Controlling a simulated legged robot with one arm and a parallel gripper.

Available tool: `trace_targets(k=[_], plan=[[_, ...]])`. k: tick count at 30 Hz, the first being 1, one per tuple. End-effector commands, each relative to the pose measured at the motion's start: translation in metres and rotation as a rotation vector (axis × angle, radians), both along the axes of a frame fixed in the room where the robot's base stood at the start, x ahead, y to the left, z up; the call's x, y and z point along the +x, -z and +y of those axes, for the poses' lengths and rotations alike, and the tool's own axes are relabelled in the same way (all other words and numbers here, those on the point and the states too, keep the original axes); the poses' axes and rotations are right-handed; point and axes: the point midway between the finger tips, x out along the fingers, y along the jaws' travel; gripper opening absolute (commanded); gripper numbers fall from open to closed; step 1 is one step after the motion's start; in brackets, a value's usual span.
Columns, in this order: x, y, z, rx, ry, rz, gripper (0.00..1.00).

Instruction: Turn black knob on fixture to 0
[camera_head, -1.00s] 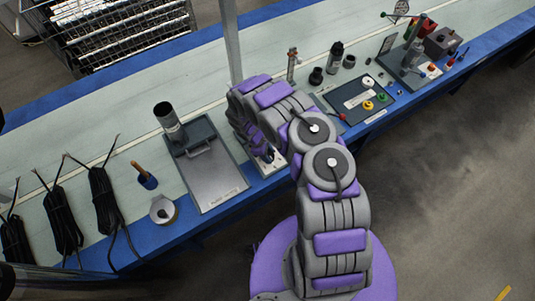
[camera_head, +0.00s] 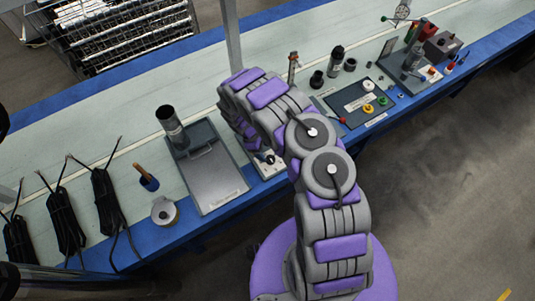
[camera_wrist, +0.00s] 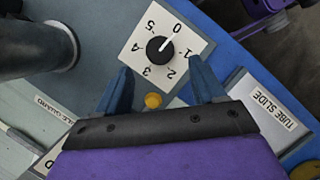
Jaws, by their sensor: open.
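The black knob (camera_wrist: 160,49) sits on a white square dial plate (camera_wrist: 131,52) with the numbers 0 to 5, seen in the wrist view. Its white pointer line aims up and right, toward the 0 mark. My gripper (camera_wrist: 164,79) is open, with blue fingers apart and nothing between the tips. The knob shows beyond the fingertips, roughly midway between them; I see no contact. In the head view, my arm largely covers the gripper, and part of the white plate (camera_head: 274,166) shows below it.
A yellow round part (camera_wrist: 153,100) shows between the fingers. A label reading TUBE SLIDE (camera_wrist: 272,108) is at the right, and a dark cylinder (camera_wrist: 35,49) stands at the left. In the head view, a grey tray (camera_head: 215,182) lies left of my arm.

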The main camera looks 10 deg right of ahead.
Motion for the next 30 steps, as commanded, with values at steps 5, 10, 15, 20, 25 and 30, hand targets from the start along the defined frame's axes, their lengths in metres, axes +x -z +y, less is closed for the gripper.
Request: trace_targets(k=[5,10,15,20,25,30], plan=[[0.009,-0.041,0.015,-0.001,-0.001,-0.002,0.69],[0.015,-0.073,0.027,0.001,-0.001,-0.003,0.69],[0.018,-0.093,0.034,-0.001,0.0,0.002,0.69],[0.019,-0.101,0.037,-0.001,0.001,0.003,0.69],[0.019,-0.102,0.037,0.0,0.002,0.004,0.69],[0.019,-0.102,0.037,0.0,0.002,0.003,0.69]])
